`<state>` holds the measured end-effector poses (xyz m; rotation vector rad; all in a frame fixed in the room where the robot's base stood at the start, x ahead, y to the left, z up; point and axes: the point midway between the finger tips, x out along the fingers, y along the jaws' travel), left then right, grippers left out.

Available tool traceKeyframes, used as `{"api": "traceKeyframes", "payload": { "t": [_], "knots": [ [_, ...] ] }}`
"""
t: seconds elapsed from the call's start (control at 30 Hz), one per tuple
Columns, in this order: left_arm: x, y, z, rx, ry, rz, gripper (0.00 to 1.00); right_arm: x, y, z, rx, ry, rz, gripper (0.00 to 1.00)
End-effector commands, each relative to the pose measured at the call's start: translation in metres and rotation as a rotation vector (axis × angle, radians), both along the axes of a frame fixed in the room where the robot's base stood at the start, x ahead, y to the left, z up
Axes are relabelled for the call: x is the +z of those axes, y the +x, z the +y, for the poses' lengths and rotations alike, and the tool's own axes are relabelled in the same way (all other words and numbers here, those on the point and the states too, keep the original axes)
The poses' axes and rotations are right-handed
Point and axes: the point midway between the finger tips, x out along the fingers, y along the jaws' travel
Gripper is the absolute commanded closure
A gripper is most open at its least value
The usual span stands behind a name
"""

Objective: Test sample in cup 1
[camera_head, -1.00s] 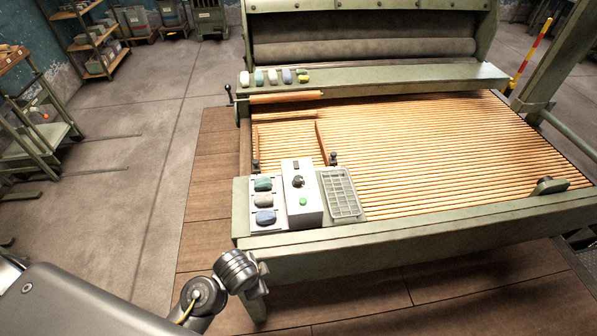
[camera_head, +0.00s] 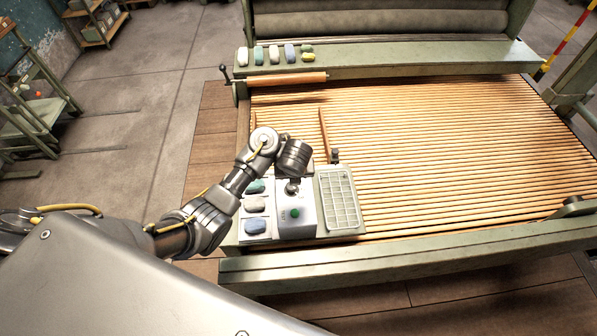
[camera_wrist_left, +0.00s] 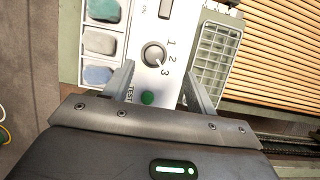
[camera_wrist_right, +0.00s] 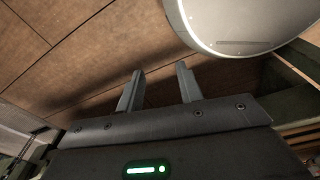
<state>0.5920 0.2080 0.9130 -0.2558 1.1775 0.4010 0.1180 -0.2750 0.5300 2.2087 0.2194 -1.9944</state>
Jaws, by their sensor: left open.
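A white test box (camera_head: 296,218) stands at the table's front left, with a dark round knob (camera_head: 292,187) and a green button (camera_head: 295,213). The green button (camera_wrist_left: 148,98) is by the word TEST. My left gripper (camera_wrist_left: 157,76) is open above the box, fingers either side of the button. My right gripper (camera_wrist_right: 158,75) is open and empty.
A grid tray (camera_head: 339,200) lies right of the box. The slatted bed (camera_head: 430,140) fills the table behind. Several lumps and a wooden roller (camera_head: 287,80) are at the back. A pale rounded surface (camera_wrist_right: 240,20) is close to my right gripper.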

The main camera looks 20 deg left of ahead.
Motion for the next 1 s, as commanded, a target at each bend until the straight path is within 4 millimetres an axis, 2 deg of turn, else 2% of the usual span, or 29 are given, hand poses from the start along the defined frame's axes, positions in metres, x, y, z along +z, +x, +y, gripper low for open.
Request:
{"api": "traceKeyframes", "payload": {
  "t": [0.1, 0.23, 0.37, 0.53, 0.63, 0.8, 0.83, 0.93, 1.0],
  "knots": [
    [-0.003, -0.008, 0.001, 0.003, 0.0, -0.008, 0.43, -0.003, -0.017, -0.001, 0.0, -0.001, 0.022, 0.64],
    [-0.016, -0.006, 0.003, 0.003, 0.0, -0.011, 0.43, -0.016, -0.033, -0.001, 0.0, -0.003, 0.044, 0.64],
    [-0.041, 0.01, 0.006, 0.001, 0.0, 0.001, 0.43, -0.036, -0.042, -0.001, 0.0, -0.003, 0.056, 0.64],
    [-0.072, 0.027, 0.012, 0.003, -0.001, 0.01, 0.43, -0.055, -0.065, -0.001, 0.0, -0.004, 0.084, 0.64],
    [-0.087, 0.033, 0.015, 0.003, 0.001, 0.01, 0.43, -0.064, -0.056, -0.001, 0.0, -0.003, 0.073, 0.64],
    [-0.101, 0.039, 0.017, 0.002, -0.003, 0.012, 0.43, -0.068, -0.012, 0.003, -0.001, 0.004, 0.011, 0.64],
    [-0.102, 0.039, 0.017, 0.001, -0.003, 0.012, 0.43, -0.069, -0.008, 0.004, -0.001, 0.004, 0.005, 0.64],
    [-0.105, 0.04, 0.018, 0.003, -0.003, 0.011, 0.43, -0.069, -0.01, 0.004, 0.0, 0.005, 0.009, 0.64],
    [-0.105, 0.04, 0.018, 0.003, -0.004, 0.01, 0.43, -0.07, -0.023, 0.004, 0.0, 0.005, 0.025, 0.64]
  ]
}}
